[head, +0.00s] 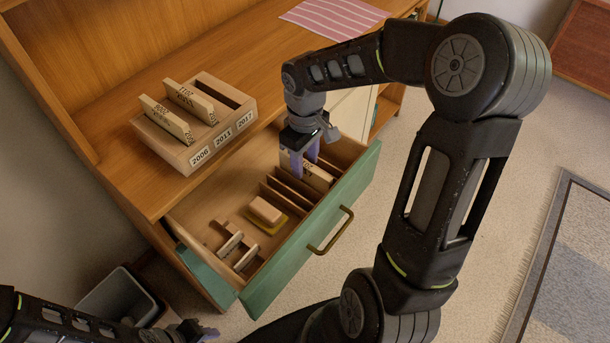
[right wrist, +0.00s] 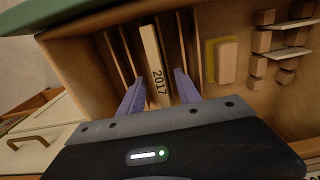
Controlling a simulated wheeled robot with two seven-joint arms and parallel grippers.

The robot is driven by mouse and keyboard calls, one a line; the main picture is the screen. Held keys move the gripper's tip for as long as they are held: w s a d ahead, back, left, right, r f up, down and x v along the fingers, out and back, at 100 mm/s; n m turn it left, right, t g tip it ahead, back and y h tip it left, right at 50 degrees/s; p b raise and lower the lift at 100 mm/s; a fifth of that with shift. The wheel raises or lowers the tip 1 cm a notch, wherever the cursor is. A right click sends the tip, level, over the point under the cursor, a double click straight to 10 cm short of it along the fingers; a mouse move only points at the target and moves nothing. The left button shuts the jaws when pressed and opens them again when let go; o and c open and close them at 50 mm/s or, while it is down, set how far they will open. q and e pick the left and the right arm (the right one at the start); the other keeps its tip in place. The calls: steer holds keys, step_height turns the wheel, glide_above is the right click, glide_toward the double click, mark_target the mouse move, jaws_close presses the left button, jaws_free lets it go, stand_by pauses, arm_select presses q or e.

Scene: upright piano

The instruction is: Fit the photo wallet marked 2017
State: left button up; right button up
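The wallet marked 2017 (right wrist: 155,65) stands on edge among the dividers of the open drawer. Its pale top edge also shows in the head view (head: 318,176). My right gripper (head: 300,160) is above it, pointing down. In the right wrist view its two purple fingers (right wrist: 161,92) are spread, one on each side of the wallet, with gaps. A wooden box (head: 182,157) on the cabinet top has slots labelled 2006, 2011 and 2017. Two wallets (head: 168,121) (head: 190,102) stand in it; the slot nearest the 2017 label is empty.
The green-fronted drawer (head: 285,262) also holds a wooden block on a yellow piece (head: 265,212) and small wooden pieces (head: 236,245). A striped cloth (head: 333,15) lies at the back of the cabinet top. A grey bin (head: 118,298) stands on the floor.

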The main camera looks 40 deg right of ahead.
stand_by(0.3)
jaws_close()
stand_by(0.3)
stand_by(1.0)
